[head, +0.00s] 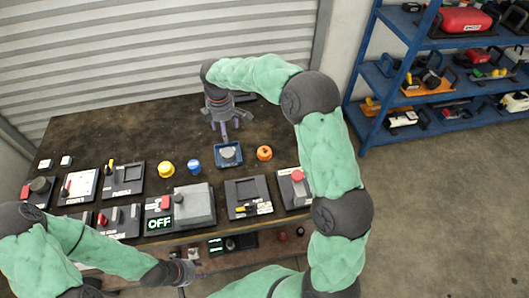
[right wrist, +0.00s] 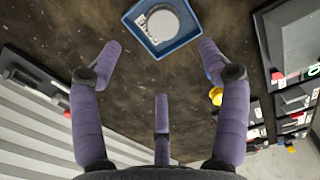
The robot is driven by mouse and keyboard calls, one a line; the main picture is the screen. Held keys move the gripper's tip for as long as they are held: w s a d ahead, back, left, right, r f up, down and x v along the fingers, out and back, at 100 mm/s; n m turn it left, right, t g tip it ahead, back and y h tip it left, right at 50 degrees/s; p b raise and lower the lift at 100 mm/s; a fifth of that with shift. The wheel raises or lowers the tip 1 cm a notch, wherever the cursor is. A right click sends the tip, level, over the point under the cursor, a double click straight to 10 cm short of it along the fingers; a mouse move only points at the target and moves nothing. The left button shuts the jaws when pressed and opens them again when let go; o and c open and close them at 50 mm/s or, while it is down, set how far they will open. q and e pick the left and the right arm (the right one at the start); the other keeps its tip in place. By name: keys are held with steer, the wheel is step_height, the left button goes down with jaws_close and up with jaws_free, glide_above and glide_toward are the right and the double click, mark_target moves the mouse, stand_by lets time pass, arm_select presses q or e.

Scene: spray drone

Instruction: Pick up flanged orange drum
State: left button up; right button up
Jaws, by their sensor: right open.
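The flanged orange drum (head: 264,153) stands on the dark table in the head view, just right of a blue tray (head: 229,161). I do not see the drum in the right wrist view. My right gripper (head: 224,128) is above the table behind the blue tray, to the left of and behind the drum. In the right wrist view its three purple fingers (right wrist: 160,75) are spread and empty. My left gripper (head: 188,271) is low at the table's front edge, far from the drum; its fingers are too small to read.
The blue tray, also in the right wrist view (right wrist: 185,40), holds a grey round piece. A yellow drum (head: 166,168) and a blue drum (head: 194,166) stand left of it. Several switch panels line the front. The table's back is mostly clear. A blue shelf (head: 375,75) stands right.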

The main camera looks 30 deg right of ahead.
steer(key=s+d+f+n+h, duration=0.15)
steer(key=s+d+n, duration=0.4)
steer(key=d, duration=0.55)
steer(key=b, duration=0.2)
glide_above(264, 151)
step_height(264, 151, down, 6)
steer(key=shift+f, duration=0.25)
step_height(264, 151, down, 5)
steer(key=b, duration=0.3)
steer(key=c, duration=1.3)
